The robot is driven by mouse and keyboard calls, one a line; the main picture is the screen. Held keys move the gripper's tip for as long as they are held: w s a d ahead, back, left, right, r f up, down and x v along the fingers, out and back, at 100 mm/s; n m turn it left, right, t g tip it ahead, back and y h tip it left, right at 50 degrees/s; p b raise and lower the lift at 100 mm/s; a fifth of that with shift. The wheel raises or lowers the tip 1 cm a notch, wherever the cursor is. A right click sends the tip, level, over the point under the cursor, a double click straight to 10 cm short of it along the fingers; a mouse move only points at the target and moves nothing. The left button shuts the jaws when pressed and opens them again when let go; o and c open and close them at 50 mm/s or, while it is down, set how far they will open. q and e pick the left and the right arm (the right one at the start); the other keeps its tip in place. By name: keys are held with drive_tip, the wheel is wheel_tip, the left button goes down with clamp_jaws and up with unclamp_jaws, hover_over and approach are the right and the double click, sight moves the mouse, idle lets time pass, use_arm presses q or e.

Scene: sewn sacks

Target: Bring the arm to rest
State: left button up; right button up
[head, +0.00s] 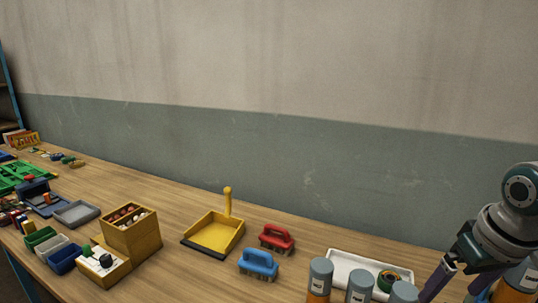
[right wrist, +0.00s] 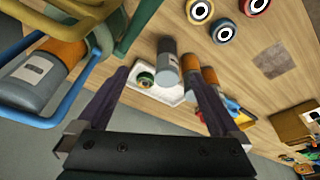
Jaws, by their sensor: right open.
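My right arm comes in at the right edge of the head view. Its gripper (head: 452,290) has its dark purple fingers pointing down near the white tray (head: 346,259) and the grey-topped bottles. In the right wrist view the two fingers of this gripper (right wrist: 157,74) stand wide apart with nothing held between them. Beyond them lie the white tray, a roll of green tape (right wrist: 146,79) and a grey bottle (right wrist: 167,66). My left arm and gripper are not in view.
Grey and orange bottles (head: 320,278) stand at the bench's front right. A red brush (head: 276,238), a blue brush (head: 258,263), a yellow dustpan (head: 215,236) and a wooden box (head: 131,233) stand farther left. A bottle in a blue wire frame (right wrist: 40,75) is close by the fingers' left.

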drive_tip(key=s+a+f+n+y, duration=0.1)
drive_tip(key=s+a+f+n, duration=0.2)
drive_tip(key=s+a, duration=0.95)
drive_tip(key=s+a+r, duration=0.1)
drive_tip(key=s+r, duration=0.6)
drive_tip(key=s, duration=0.4)
wheel_tip(320, 180, down, 10)
drive_tip(key=b, duration=1)
wheel_tip(320, 180, up, 36)
drive_tip(key=p, duration=3.5)
drive_tip(key=shift+s+m, duration=0.25)
drive_tip(key=shift+m, duration=0.15)
drive_tip(key=shift+f, duration=0.1)
